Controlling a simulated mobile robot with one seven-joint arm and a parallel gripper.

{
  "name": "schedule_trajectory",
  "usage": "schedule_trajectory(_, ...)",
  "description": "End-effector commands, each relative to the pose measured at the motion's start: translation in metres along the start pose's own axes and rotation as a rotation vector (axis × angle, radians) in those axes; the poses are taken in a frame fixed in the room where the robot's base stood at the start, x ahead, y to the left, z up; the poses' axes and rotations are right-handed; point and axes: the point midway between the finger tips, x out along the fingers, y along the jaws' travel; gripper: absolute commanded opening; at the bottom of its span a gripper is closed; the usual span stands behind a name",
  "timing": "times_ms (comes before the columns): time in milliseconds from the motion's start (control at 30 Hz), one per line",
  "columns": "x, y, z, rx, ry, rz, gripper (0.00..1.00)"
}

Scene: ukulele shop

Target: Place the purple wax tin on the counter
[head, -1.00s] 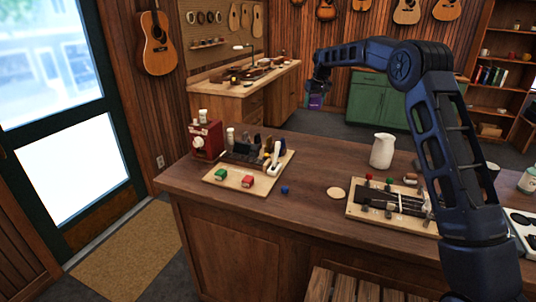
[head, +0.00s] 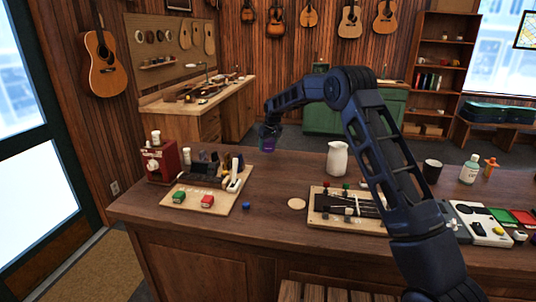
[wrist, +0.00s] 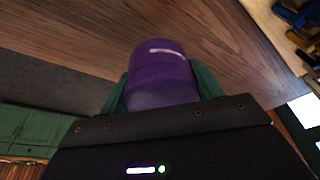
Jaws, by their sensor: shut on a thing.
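The purple wax tin (wrist: 160,68) is held between the fingers of my gripper (wrist: 158,98) in the wrist view. It has a pale mark on its side. In the head view the tin (head: 267,145) shows small below my gripper (head: 269,134), over the back edge of the wooden counter (head: 275,222). I cannot tell in the head view whether the tin touches the counter. The counter's wood also fills much of the wrist view (wrist: 60,30).
A small blue item (head: 246,206) sits between. Bare counter shows below the tin.

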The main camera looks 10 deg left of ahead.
Motion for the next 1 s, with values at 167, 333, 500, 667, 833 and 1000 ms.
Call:
schedule_trajectory(167,0.027,0.0,0.008,0.001,-0.003,-0.001,0.33)
schedule_trajectory(333,0.046,0.0,0.013,0.0,0.0,0.0,0.33)
schedule_trajectory(500,0.047,0.0,0.013,0.0,0.001,0.0,0.33)
schedule_trajectory(667,0.048,0.0,0.013,0.0,0.0,0.0,0.33)
schedule_trajectory(833,0.05,0.0,0.014,0.0,0.0,0.0,0.84)
schedule_trajectory(1000,0.05,0.0,0.014,0.0,-0.001,0.0,0.87)
